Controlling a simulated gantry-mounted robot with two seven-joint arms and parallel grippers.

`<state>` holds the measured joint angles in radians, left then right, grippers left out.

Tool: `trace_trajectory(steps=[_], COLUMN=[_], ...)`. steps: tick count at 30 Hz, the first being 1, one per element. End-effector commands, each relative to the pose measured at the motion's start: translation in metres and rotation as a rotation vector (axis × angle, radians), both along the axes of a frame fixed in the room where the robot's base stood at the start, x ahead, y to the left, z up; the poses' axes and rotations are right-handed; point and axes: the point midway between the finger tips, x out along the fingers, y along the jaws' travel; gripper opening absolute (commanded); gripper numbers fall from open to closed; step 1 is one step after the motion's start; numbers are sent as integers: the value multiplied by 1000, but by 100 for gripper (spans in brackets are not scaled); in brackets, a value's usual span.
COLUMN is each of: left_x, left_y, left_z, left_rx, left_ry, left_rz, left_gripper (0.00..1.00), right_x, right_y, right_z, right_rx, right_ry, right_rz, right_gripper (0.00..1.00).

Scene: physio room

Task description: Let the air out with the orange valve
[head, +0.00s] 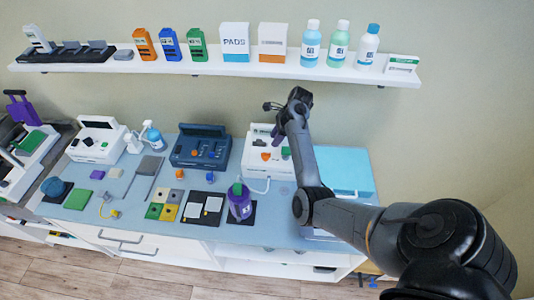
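The orange valve (266,156) is a small orange knob on the front of a white device (254,165) at the right of the blue worktop. A green part (286,153) sits to its right. My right arm comes in from the right and passes in front of the device's right side. My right gripper (276,135) is small and dark, partly hidden by my forearm, just above and behind the valve in the picture. I cannot tell whether it touches the device or whether its fingers are open. My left gripper is not in view.
A purple bottle (240,204) stands in front of the device, near a pale tube (258,187). A dark blue device (200,148) is to the left. A wall shelf (215,68) with boxes and bottles runs above. A light blue surface (345,172) lies to the right.

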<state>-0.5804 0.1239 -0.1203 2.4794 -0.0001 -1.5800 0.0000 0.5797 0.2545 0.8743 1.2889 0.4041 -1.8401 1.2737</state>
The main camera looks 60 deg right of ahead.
Motion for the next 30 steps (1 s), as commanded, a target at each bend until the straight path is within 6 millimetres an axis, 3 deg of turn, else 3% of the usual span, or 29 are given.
trace_trajectory(steps=[16, 30], left_x=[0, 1], left_y=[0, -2], left_z=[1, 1], left_rx=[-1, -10], left_ry=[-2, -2], left_rz=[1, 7], left_gripper=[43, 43], right_x=[25, 29], right_y=[19, 22], right_z=[-74, -87], right_rx=[-2, -4], right_ry=[1, 0], right_rz=[5, 5], right_gripper=[36, 36])
